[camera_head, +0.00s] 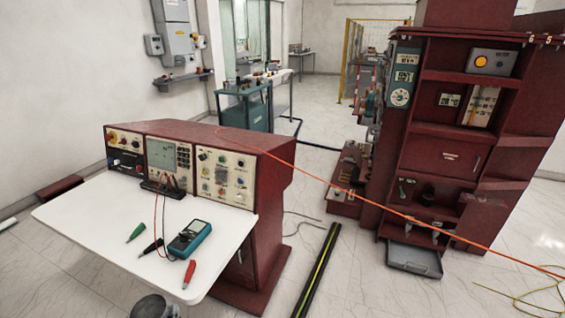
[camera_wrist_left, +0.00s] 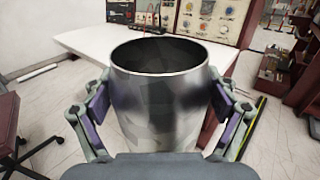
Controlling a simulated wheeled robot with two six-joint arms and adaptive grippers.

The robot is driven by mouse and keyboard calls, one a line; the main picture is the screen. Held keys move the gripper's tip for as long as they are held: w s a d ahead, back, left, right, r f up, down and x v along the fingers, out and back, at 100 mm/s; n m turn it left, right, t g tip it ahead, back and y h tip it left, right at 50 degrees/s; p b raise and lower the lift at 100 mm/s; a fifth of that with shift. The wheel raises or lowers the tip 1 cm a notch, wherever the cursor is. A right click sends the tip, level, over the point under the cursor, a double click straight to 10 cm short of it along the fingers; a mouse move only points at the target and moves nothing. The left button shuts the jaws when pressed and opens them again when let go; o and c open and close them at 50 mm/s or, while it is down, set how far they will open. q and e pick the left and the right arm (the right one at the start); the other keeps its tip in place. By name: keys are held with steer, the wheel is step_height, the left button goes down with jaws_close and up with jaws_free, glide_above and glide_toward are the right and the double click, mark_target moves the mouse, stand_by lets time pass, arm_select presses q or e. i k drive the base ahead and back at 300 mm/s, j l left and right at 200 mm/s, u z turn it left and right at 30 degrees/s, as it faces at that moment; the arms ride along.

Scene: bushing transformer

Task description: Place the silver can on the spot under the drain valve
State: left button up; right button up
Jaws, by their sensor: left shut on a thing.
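The silver can (camera_wrist_left: 165,120) is a shiny open-topped metal cylinder, upright, and it fills the middle of the left wrist view. My left gripper (camera_wrist_left: 163,104) is shut on it, with one finger pad against each side. The can's dark opening faces up. In the head view only the top of the can (camera_head: 152,307) shows at the bottom edge, in front of the white table; the gripper is out of that picture. I cannot make out the drain valve or the spot under it. My right gripper is in neither view.
A white table (camera_head: 95,225) carries a blue multimeter (camera_head: 190,238) and several probes, with a red control console (camera_head: 270,190) behind. A red cabinet (camera_head: 440,155) stands at right, with a grey tray (camera_head: 413,262) low at its front.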

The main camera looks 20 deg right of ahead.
mark_target(399, 252)
steer(key=i+l+z, duration=0.2)
steer(key=l, duration=0.2)
steer(key=l+z, duration=0.2)
steer(key=l, duration=0.2)
steer(key=i+l+z, duration=0.2)
steer(key=l, duration=0.15)
steer(key=i+l, duration=0.15)
steer(key=l, duration=0.25)
steer(key=i+l, duration=0.15)
steer(key=l, duration=0.25)
steer(key=i+l, duration=0.15)
steer(key=l, duration=0.3)
steer(key=i+l, duration=0.15)
steer(key=l, duration=0.25)
steer(key=i+l, duration=0.2)
steer(key=l, duration=0.2)
steer(key=i+l, duration=0.15)
steer(key=l, duration=0.25)
steer(key=i+l, duration=0.15)
steer(key=l, duration=0.25)
steer(key=i+l, duration=0.15)
steer(key=l, duration=0.3)
